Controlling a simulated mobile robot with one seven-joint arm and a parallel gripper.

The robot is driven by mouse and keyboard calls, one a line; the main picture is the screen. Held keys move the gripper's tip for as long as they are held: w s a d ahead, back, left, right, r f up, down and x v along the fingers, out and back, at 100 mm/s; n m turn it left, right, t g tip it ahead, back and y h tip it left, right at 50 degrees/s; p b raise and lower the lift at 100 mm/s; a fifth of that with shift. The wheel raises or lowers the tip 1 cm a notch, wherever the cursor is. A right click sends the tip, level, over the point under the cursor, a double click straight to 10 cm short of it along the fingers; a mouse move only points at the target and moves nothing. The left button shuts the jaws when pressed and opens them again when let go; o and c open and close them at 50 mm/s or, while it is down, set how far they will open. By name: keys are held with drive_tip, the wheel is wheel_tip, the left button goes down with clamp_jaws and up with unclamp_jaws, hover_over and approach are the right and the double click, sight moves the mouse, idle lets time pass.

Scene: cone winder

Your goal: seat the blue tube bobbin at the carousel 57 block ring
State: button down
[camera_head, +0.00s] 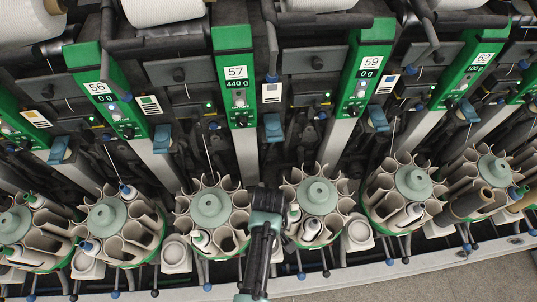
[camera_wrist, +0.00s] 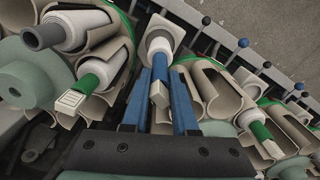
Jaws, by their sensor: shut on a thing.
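My gripper (camera_wrist: 160,75) is shut on a bobbin between its two blue fingers. Of this bobbin, a small pale square end (camera_wrist: 158,95) faces the wrist camera. A pale square block with a round ring (camera_wrist: 160,22) lies just beyond the fingertips, in line with the bobbin. I cannot tell whether the bobbin's lower end is inside the ring. In the head view my gripper (camera_head: 265,198) hangs between two carousels, below the green 57 panel (camera_head: 236,73), and hides the held bobbin and the block beneath.
One carousel (camera_head: 210,207) stands left of my gripper and another (camera_head: 318,194) close on its right, both holding bobbins. Other ring blocks (camera_head: 175,256) stand between carousels. Knobbed levers (camera_head: 206,286) line the front rail. Open floor (camera_head: 440,282) lies at the lower right.

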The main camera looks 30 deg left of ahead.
drive_tip(key=shift+f, duration=0.25)
drive_tip(key=c, duration=0.6)
unclamp_jaws()
wheel_tip(320, 180, up, 13)
drive_tip(key=shift+b, duration=0.55)
